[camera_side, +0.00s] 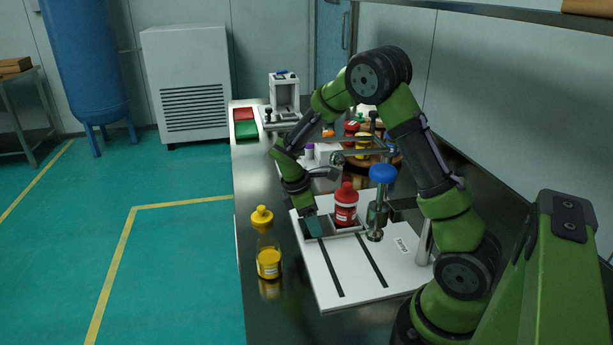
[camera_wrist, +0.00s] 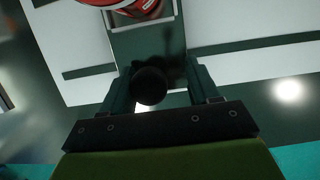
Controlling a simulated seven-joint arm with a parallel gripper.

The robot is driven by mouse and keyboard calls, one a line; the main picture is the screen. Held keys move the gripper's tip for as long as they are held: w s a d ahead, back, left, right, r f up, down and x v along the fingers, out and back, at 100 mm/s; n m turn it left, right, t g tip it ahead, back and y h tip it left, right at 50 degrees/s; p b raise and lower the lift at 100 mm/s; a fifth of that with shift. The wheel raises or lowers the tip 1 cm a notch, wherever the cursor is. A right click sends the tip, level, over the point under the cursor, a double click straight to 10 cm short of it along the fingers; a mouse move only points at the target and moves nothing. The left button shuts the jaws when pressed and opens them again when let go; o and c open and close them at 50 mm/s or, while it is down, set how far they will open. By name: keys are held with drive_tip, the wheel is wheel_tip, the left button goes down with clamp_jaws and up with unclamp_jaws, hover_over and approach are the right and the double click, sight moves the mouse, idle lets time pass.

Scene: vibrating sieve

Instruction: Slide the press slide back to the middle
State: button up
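The press slide (camera_side: 334,230), a dark tray with a pale rim, lies across the white base plate (camera_side: 316,262) toward its far end. A red bottle (camera_side: 345,204) stands on it, cut off at the top of the wrist view (camera_wrist: 140,8). My gripper (camera_side: 316,227) is low at the slide's left end. In the wrist view, its two fingers (camera_wrist: 162,85) are apart on either side of a round black knob (camera_wrist: 150,86) at the slide's end. The knob sits nearer the left finger, with a gap at the right finger. Contact on the left cannot be told.
Two dark slots (camera_side: 372,261) run along the plate. The press with a blue knob (camera_side: 382,173) stands right of the bottle. A yellow-capped bottle (camera_side: 267,258) stands left of the plate near the counter edge. More bottles (camera_side: 361,142) and a white device (camera_side: 285,95) stand farther back.

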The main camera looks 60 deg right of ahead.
sight(318, 238)
drive_tip(key=shift+s+a, duration=1.25)
drive_tip(key=shift+a, duration=0.05)
drive_tip(key=shift+o, duration=0.3)
drive_tip(key=o, duration=0.7)
drive_tip(key=shift+w+r, duration=0.1)
drive_tip(key=v, duration=0.9)
drive_tip(key=shift+d, duration=0.1)
